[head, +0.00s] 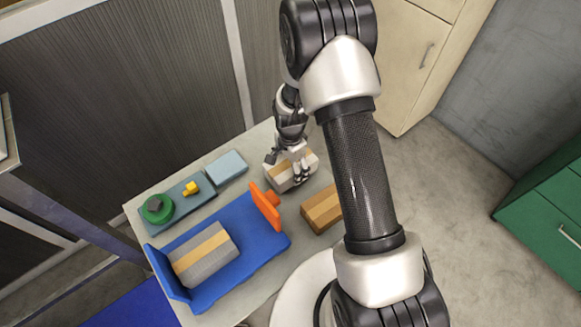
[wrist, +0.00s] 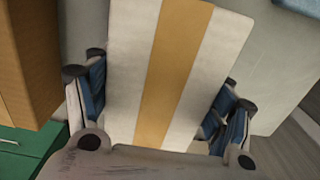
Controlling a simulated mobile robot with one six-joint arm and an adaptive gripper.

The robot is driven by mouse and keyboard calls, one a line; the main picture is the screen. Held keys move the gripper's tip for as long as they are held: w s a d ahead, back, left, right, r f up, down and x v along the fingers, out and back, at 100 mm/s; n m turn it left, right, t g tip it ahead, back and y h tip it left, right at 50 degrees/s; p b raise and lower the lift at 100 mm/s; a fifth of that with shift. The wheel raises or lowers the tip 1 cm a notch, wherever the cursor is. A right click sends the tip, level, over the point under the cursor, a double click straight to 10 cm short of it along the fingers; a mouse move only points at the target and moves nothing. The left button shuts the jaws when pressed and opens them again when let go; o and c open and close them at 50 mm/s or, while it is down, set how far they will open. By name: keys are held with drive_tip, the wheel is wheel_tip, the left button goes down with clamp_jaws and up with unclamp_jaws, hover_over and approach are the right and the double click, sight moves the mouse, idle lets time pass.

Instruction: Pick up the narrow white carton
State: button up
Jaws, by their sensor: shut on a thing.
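The narrow white carton (head: 284,179) has a tan stripe along its top and is at the back right of the table. My gripper (head: 288,166) is over it from above, with its fingers shut on the carton's sides. In the wrist view the white carton (wrist: 126,60) fills the middle, between the two blue-padded fingers of my gripper (wrist: 155,95). The gripper partly hides the carton in the head view. I cannot tell whether its underside touches the table.
A brown carton (head: 322,208) is close by, toward the front. An orange piece (head: 265,207) stands at the end of a blue tray (head: 260,245) holding a grey striped carton (head: 205,256). A light blue box (head: 227,168) and a green reel (head: 157,209) are left.

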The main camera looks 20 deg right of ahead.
wheel_tip(320, 180, up, 19)
drive_tip(key=p, duration=0.4)
